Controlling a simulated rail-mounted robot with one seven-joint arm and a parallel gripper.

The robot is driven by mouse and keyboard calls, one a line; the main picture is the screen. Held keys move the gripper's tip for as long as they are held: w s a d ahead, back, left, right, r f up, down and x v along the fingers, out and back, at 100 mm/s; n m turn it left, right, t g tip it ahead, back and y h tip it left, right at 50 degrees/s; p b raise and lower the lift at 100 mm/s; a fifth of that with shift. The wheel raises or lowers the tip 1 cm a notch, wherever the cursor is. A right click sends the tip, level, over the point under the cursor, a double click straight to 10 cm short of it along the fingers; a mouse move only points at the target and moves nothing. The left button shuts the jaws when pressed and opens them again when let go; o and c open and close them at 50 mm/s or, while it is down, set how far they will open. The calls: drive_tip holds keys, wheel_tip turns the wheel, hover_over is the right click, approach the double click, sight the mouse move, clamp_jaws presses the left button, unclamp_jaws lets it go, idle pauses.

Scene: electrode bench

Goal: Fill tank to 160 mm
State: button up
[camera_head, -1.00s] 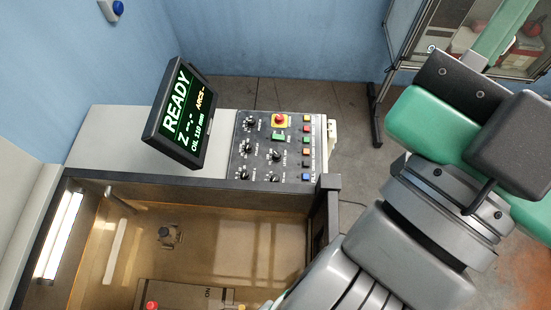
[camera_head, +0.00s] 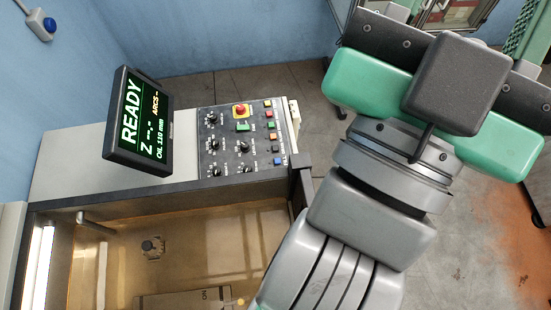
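The tank (camera_head: 210,245) is an open basin with amber-tinted walls and a dark rim, at the lower left of the head view. A spout-like pipe (camera_head: 97,224) enters at its back left, and a round fitting (camera_head: 152,246) sits inside. The screen (camera_head: 140,122) above reads READY, Z --.-, ARCS -, OIL 110 mm. My arm fills the right side.
A blue wall switch (camera_head: 45,24) is at the upper left. A lit strip lamp (camera_head: 40,262) runs along the tank's left side. A glass-fronted cabinet (camera_head: 425,15) stands at the upper right behind my arm. Open concrete floor (camera_head: 470,240) lies at the right.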

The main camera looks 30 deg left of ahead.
idle(0.4)
clamp_jaws()
idle(1.6)
